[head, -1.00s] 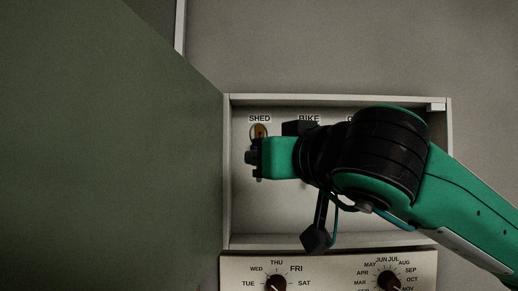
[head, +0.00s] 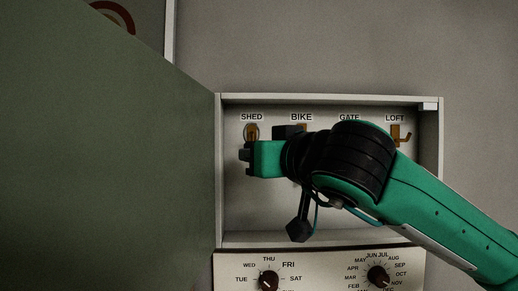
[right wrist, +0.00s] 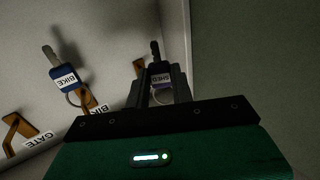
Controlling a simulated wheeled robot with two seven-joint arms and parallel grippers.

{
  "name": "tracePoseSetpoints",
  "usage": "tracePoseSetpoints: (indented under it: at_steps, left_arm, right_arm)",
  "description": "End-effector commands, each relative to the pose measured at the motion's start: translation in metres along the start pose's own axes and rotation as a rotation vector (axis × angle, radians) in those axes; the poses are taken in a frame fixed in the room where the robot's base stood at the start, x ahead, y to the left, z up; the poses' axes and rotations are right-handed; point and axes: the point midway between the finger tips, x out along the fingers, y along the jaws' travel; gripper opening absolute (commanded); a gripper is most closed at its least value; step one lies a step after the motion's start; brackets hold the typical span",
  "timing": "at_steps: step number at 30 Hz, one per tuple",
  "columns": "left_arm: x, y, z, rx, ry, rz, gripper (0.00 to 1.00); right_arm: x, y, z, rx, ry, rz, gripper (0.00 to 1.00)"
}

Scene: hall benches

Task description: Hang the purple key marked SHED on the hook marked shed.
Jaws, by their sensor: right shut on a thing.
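My right gripper (head: 246,158) is shut on the purple key marked SHED (right wrist: 160,78), just below the shed label in the open key box. The key's tag shows between the fingers (right wrist: 160,88) in the right wrist view, with its ring (right wrist: 161,97) beside it. In the head view the ring (head: 245,133) overlaps the brass shed hook (head: 252,134). I cannot tell whether it is around the hook or only in front of it. The key is mostly hidden there by the gripper. My left gripper is not in view.
The key box (head: 330,98) has hooks marked bike, gate and loft. A blue BIKE key (right wrist: 66,76) hangs near the bike hook; the loft hook (head: 398,137) looks empty. The green door (head: 110,160) stands open at left. A dial panel (head: 320,275) is below.

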Motion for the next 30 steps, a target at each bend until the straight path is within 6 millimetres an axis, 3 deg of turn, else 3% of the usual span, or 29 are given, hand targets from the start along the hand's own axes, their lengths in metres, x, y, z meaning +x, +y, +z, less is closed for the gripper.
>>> tracePoseSetpoints:
  at_steps: [20, 30]
  left_arm:
    - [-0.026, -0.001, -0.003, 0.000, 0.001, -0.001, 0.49]
    - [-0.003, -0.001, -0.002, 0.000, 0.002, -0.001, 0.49]
  right_arm:
    - [0.035, 0.020, 0.002, 0.002, 0.000, -0.001, 0.00]
    - [0.045, 0.026, 0.017, 0.000, 0.002, 0.000, 0.00]
